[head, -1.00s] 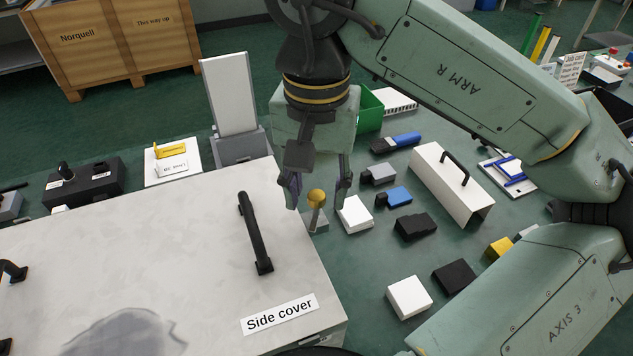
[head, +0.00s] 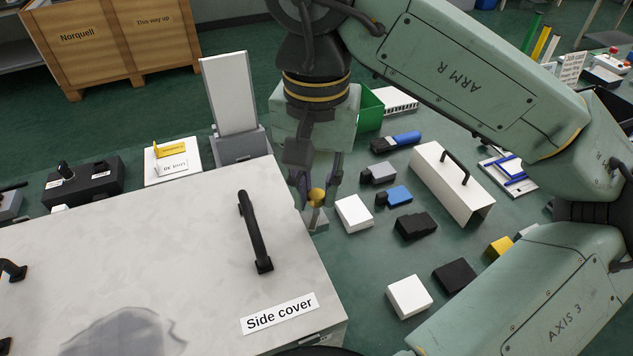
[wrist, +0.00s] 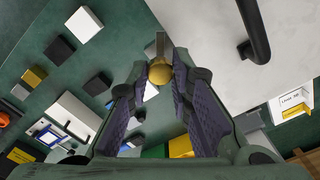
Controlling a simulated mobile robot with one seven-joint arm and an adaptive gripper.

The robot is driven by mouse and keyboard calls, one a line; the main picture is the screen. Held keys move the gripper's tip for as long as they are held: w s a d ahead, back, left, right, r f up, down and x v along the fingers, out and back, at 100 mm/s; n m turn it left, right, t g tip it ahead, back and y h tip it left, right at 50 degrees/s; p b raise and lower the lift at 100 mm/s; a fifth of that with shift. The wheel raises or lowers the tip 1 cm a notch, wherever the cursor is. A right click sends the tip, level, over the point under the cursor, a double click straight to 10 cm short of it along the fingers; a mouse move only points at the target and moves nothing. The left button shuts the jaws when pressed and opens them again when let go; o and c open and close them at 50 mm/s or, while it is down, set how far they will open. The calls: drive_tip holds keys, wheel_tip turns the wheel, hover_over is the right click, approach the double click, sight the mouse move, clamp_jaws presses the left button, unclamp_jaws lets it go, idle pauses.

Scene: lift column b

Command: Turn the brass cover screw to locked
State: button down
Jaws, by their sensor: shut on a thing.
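The brass cover screw (head: 316,197) shows as a round brass knob on a small grey block (head: 317,221), beside the right edge of the large pale box. My gripper (head: 320,186) points down over it, with its fingers shut on the knob. In the wrist view, the brass knob (wrist: 159,72) sits between the fingertips of my gripper (wrist: 163,75), with a grey part behind it. Any lock marking or slot on the screw cannot be made out.
The large pale box (head: 150,240) with a black handle (head: 255,232) and a "Side cover" label (head: 279,313) fills the left front. A white cover with a handle (head: 450,185) and several small blocks lie to the right. Green table shows between them.

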sight(316, 194)
drive_tip(key=m+b, duration=0.2)
drive_tip(key=m, duration=0.2)
drive_tip(key=shift+m+b, duration=0.3)
drive_tip(key=shift+b, duration=0.1)
drive_tip(key=m+b, duration=0.2)
drive_tip(key=m, duration=0.4)
drive_tip(key=shift+m, duration=0.3)
drive_tip(key=c, duration=1.4)
unclamp_jaws()
drive_tip(key=shift+c, duration=0.2)
drive_tip(key=shift+r, duration=0.1)
wheel_tip(316, 194, up, 7)
drive_tip(key=shift+r, duration=0.2)
